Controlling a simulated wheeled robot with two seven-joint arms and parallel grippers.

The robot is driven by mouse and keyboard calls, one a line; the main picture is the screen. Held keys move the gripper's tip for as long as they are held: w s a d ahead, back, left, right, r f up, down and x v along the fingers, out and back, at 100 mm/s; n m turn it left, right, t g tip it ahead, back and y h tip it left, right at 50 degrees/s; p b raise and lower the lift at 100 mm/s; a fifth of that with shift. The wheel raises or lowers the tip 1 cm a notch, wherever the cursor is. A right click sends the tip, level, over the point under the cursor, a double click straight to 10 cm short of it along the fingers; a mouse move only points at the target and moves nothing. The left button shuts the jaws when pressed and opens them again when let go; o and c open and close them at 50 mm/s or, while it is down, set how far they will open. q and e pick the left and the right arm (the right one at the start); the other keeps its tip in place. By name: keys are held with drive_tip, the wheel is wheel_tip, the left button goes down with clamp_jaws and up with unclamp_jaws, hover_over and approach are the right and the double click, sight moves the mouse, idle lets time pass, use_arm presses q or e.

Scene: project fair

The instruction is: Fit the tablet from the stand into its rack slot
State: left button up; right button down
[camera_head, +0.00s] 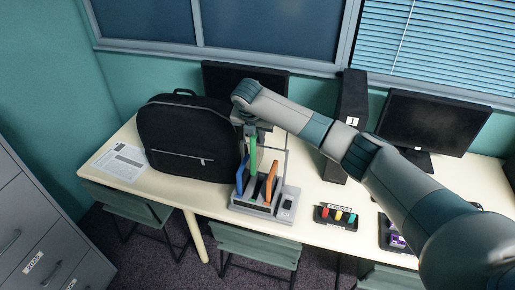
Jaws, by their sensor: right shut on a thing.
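My right gripper (250,132) reaches over the table from the right and is shut on the top of a green tablet (252,157). The green tablet is upright, above or partly in the grey rack (262,208); I cannot tell whether its lower end is in a slot. A blue tablet (242,174) stands in the rack to its left. Orange tablets (270,180) stand in the rack to its right. The stand is not clearly made out. My left gripper is not in view.
A black backpack (185,140) stands close to the left of the rack. A black tower (350,105) and a monitor (432,122) stand behind, to the right. A small tray of coloured pieces (338,215) lies right of the rack. A printed sheet (121,160) lies at the left.

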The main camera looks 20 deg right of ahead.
sight(258, 161)
wheel_tip(258, 161, down, 2)
drive_tip(key=shift+w+f+b, duration=0.1)
drive_tip(key=shift+f+b, duration=0.1)
drive_tip(key=shift+b, duration=0.1)
drive_tip(key=shift+s+f+b, duration=0.15)
drive_tip(key=shift+f+b, duration=0.15)
drive_tip(key=shift+f, duration=0.3)
drive_tip(key=shift+s+f+b, duration=0.15)
drive_tip(key=shift+f+b, duration=0.1)
drive_tip(key=shift+f, duration=0.35)
drive_tip(key=shift+f+b, duration=0.35)
drive_tip(key=shift+f, duration=0.35)
drive_tip(key=shift+w+f, duration=0.2)
drive_tip(key=shift+f, duration=0.25)
drive_tip(key=shift+r, duration=0.1)
drive_tip(key=shift+s, duration=0.1)
drive_tip(key=shift+f+b, duration=2.4)
drive_tip(key=shift+b, duration=0.15)
drive_tip(key=shift+p, duration=0.35)
